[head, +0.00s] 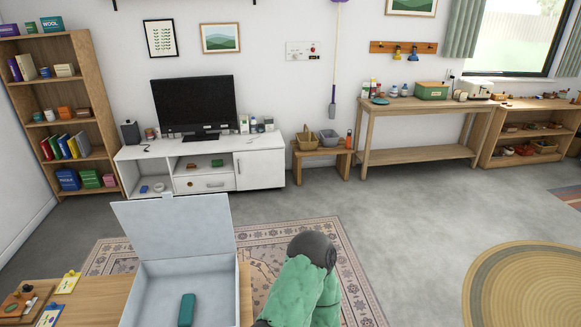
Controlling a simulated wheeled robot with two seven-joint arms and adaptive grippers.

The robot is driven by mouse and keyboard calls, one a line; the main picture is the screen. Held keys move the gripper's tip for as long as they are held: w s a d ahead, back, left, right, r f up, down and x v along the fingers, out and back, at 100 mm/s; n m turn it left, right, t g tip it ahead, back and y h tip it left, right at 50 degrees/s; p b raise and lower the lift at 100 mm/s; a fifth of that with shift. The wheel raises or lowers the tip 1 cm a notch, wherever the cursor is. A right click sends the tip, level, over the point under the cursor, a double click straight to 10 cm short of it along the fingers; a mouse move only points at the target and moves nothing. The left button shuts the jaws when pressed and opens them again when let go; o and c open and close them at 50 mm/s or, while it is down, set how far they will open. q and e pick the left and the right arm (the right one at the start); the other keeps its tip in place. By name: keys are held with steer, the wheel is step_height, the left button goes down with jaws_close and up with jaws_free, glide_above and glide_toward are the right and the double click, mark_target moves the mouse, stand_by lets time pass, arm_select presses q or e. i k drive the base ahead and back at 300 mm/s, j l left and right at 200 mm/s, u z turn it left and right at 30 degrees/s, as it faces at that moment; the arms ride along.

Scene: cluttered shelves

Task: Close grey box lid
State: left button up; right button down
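The grey box (238,291) stands on a wooden table at the bottom, left of centre. Its lid (175,226) is open, standing up and leaning back from the far edge. A dark teal block-like object (187,310) is inside the box, on its floor. The near part of the box is cut off by the frame's bottom edge. A green and dark-grey rounded shape, apparently part of my arm, rises to the right of the box. Neither gripper's fingers are in view.
On the wooden table (97,298), left of the box, lie a yellow clipboard (69,282), a blue-edged one (49,315) and a wooden board (17,303) with small items. A patterned rug (350,275) is beyond the table. A white TV cabinet (215,165) stands at the wall.

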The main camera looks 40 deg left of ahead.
mark_target(168, 226)
steer(key=i+l+z, duration=0.25)
steer(key=i+z, duration=0.15)
steer(key=i, duration=0.2)
steer(key=i+z, duration=0.4)
steer(key=i, duration=0.2)
steer(key=i+j+u, duration=0.25)
steer(key=i+u, duration=0.2)
steer(key=i+j+u, duration=0.1)
steer(key=i+u, duration=0.4)
steer(key=i+l+u, duration=0.1)
steer(key=i+u, duration=0.35)
steer(key=i+l+u, duration=0.25)
steer(key=i+u, duration=0.2)
steer(key=i+j+u, duration=0.15)
steer(key=i+u, duration=0.25)
steer(key=i, duration=0.2)
steer(key=i+u, duration=0.4)
steer(key=i, duration=0.25)
steer(key=i+l+u, duration=0.25)
steer(key=i+u, duration=0.2)
steer(key=i+j+u, duration=0.15)
steer(key=i+u, duration=0.15)
steer(key=u, duration=0.2)
steer(key=i+u, duration=0.3)
steer(key=u, duration=0.15)
steer(key=i+u, duration=0.3)
steer(key=u, duration=0.2)
steer(key=i+l+u, duration=0.2)
steer(key=u, duration=0.3)
steer(key=i, duration=0.1)
